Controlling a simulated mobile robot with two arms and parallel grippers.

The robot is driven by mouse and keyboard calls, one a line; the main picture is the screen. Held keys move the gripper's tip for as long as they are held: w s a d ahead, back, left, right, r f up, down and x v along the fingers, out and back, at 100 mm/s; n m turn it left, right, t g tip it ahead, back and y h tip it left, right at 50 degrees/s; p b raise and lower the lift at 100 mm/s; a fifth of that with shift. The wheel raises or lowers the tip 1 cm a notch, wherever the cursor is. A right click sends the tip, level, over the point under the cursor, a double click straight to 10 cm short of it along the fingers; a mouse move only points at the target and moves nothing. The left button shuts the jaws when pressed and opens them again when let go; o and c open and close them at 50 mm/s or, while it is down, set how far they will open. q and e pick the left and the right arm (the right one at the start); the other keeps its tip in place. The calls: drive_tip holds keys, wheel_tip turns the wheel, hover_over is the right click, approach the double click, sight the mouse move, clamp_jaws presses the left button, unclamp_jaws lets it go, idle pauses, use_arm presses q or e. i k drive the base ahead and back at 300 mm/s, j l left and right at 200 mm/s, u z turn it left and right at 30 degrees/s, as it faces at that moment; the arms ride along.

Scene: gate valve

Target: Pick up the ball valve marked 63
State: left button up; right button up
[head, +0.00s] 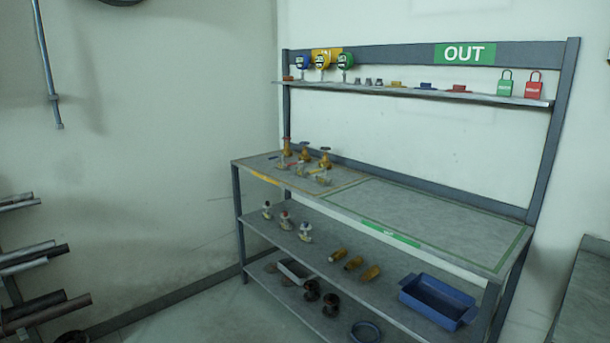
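Several valves stand in a group on the left half of the workbench top (450,215). No marking 63 is readable at this size. Neither of my grippers shows.
A green-outlined area on the bench's right half is empty. An upper shelf (420,92) under the OUT sign (464,53) holds gauges, small parts and padlocks (533,85). A blue bin (437,301) sits lower right. A pipe rack (35,260) stands left; floor between is clear.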

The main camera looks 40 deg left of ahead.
sight(301, 170)
drive_tip(key=u, duration=1.45)
